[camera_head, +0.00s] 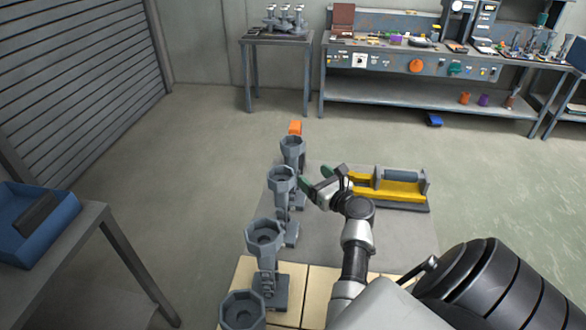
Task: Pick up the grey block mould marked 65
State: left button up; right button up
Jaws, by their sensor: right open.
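No number 65 is readable on anything in view, so I cannot tell which thing is the mould. Several grey cup-topped pieces stand in a row, including a far one (292,146), one beside my gripper (281,179), a nearer one (264,238) and one cut by the bottom edge (242,310). A yellow and grey fixture (392,188) lies to the right of the row. My right gripper (322,180) is open, with dark green fingertips, just right of the second-farthest cup-topped piece. It appears empty. My left gripper is out of view.
A grey table with a blue bin (36,222) stands at left. A workbench (415,68) and a small table (277,40) stand at the back.

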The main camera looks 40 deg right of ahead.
aim_at(296, 161)
jog(key=w+b, duration=0.1)
jog(key=w, duration=0.2)
jog(key=shift+w+r, duration=0.1)
jog(key=shift+w, duration=0.25)
jog(key=shift+w+b, duration=0.35)
jog(key=shift+w, duration=0.25)
jog(key=w+b, duration=0.1)
jog(key=w, duration=0.1)
jog(key=w+b, duration=0.1)
jog(key=w, duration=0.1)
jog(key=shift+w+d+r, duration=0.15)
jog(key=shift+w, duration=0.25)
jog(key=shift+r, duration=0.1)
jog(key=shift+c, duration=0.8)
jog(key=c, duration=1.2)
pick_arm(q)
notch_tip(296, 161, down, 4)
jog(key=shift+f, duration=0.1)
pick_arm(e)
jog(key=shift+r, duration=0.1)
grip_shut()
